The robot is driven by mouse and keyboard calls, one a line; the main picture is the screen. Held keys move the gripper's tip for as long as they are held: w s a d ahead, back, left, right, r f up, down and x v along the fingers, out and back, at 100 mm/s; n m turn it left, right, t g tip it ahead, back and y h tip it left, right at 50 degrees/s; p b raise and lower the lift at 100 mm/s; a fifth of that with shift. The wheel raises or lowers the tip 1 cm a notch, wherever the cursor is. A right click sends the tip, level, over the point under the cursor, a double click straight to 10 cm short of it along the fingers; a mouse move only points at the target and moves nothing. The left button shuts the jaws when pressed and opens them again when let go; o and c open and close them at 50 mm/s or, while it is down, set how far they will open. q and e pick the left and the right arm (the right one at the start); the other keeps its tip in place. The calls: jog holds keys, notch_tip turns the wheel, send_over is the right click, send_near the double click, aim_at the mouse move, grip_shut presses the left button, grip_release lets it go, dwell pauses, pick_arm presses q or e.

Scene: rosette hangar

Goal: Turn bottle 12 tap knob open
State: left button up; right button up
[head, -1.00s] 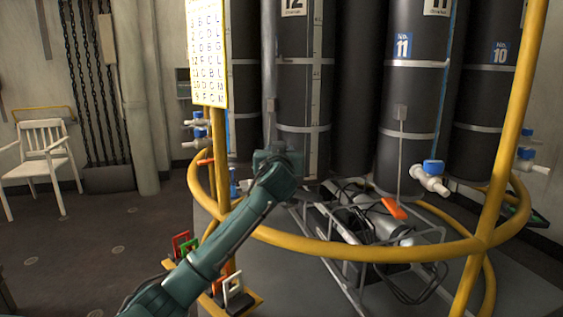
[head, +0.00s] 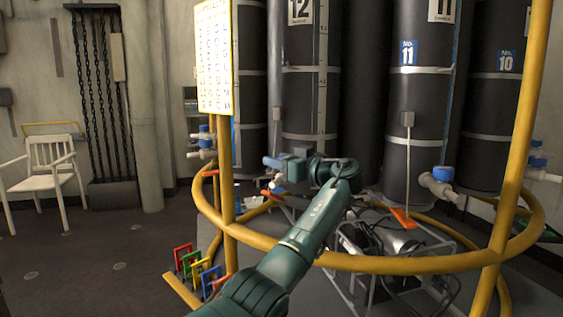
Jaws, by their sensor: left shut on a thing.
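Bottle 12 (head: 309,95) is a tall dark cylinder behind the yellow rail, with its number label at the top. Its tap shows low in front of it, with a blue knob (head: 272,162) and a pale spout (head: 277,181). My left arm reaches over the rail from the front. My left gripper (head: 282,164) is at the knob, shut on it, and its wrist lies to the right of the tap. The fingers are small and partly merge with the knob, so the knob's exact angle is hard to tell. My right gripper is not in view.
The yellow rail (head: 375,262) curves around the bottles, with upright posts at left and right. Bottle 11 (head: 417,110) has its own blue-and-white tap (head: 439,181). A yellow-framed sign (head: 214,60) hangs left. Coloured tags (head: 196,266) stand low left. Open floor and a white chair (head: 47,172) lie left.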

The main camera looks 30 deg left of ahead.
pick_arm(q)
jog(key=shift+s+r+n+g, duration=0.1)
jog(key=shift+n+g, duration=0.4)
jog(key=shift+g, duration=0.3)
jog(key=o, duration=1)
jog(key=d, duration=0.4)
jog(key=s+d, duration=0.1)
jog(key=d, duration=0.8)
jog(key=shift+s, duration=0.15)
